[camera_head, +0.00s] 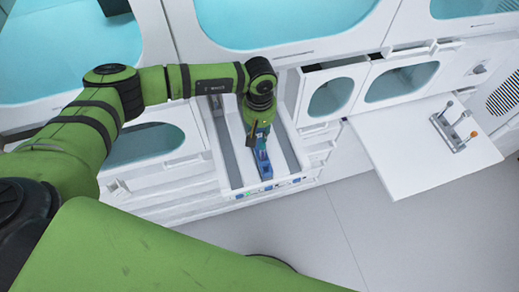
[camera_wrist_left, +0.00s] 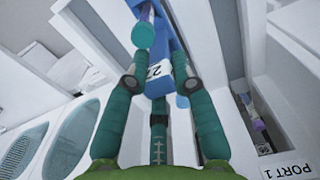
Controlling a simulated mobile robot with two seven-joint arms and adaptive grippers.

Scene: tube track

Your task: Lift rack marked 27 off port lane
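A blue rack (camera_wrist_left: 168,50) with a white label reading 2 and a partly hidden digit, seemingly 7, sits between the teal fingers of my left gripper (camera_wrist_left: 157,84). Both fingertips press against its sides, with no clear gap. In the head view the left gripper (camera_head: 257,132) points down into a white open drawer (camera_head: 291,145), and the blue rack (camera_head: 264,165) shows just beneath it. The drawer has lengthwise lanes. Whether the rack touches the lane floor is hidden. My right gripper is not in view.
A "PORT 1" label (camera_wrist_left: 288,170) is at the lower right of the wrist view. Small coloured items (camera_head: 297,181) line the drawer's front edge. A white shelf (camera_head: 420,155) with a lever block (camera_head: 456,130) juts out at right. Floor in front is clear.

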